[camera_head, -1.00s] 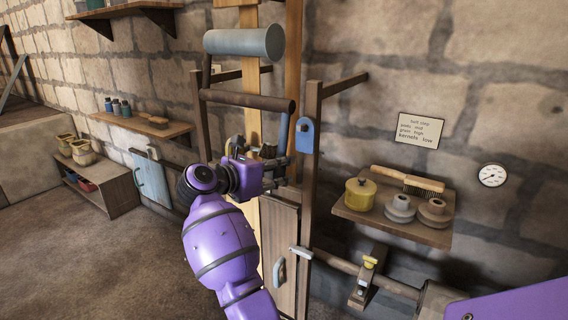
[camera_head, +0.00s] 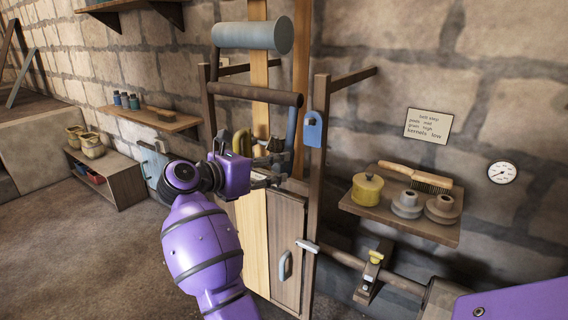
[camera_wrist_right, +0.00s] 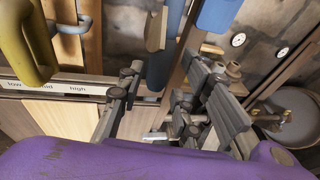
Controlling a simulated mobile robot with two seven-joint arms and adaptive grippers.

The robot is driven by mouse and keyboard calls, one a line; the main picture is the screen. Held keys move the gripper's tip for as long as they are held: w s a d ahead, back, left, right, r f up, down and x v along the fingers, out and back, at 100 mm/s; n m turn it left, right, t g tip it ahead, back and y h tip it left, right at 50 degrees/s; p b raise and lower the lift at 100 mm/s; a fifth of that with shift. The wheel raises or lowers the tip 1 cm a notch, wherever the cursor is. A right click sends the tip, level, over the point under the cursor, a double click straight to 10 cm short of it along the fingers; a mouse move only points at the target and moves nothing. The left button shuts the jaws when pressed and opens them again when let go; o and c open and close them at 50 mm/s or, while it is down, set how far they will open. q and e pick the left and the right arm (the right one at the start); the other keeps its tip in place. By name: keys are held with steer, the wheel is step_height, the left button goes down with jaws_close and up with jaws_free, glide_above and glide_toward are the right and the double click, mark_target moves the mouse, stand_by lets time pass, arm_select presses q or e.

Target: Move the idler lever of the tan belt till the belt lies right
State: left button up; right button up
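The pale tan belt (camera_head: 258,75) runs upright behind the grey roller (camera_head: 252,36) and brown roller (camera_head: 254,95); a browner belt (camera_head: 301,50) is to its right. A yellow handle (camera_head: 241,139) and a blue lever (camera_head: 292,126) stand in the frame. In the right wrist view, the yellow handle (camera_wrist_right: 30,42) is at upper left, above a "low mid high" strip (camera_wrist_right: 50,88). The blue lever (camera_wrist_right: 160,68) shows between the fingers of my right gripper (camera_wrist_right: 165,80), which are apart; contact is unclear. My right gripper (camera_head: 276,165) partly hides the tan belt. The left gripper is out of view.
A wall shelf (camera_head: 395,223) at right holds a yellow pot (camera_head: 367,189), a brush (camera_head: 420,177) and grey pulleys. A low door (camera_head: 286,245) is below the gripper. A horizontal shaft (camera_head: 345,259) runs right. Floor at left (camera_head: 90,250) is clear.

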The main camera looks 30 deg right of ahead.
steer(key=v, duration=0.6)
steer(key=shift+a, duration=0.25)
steer(key=shift+r, duration=0.15)
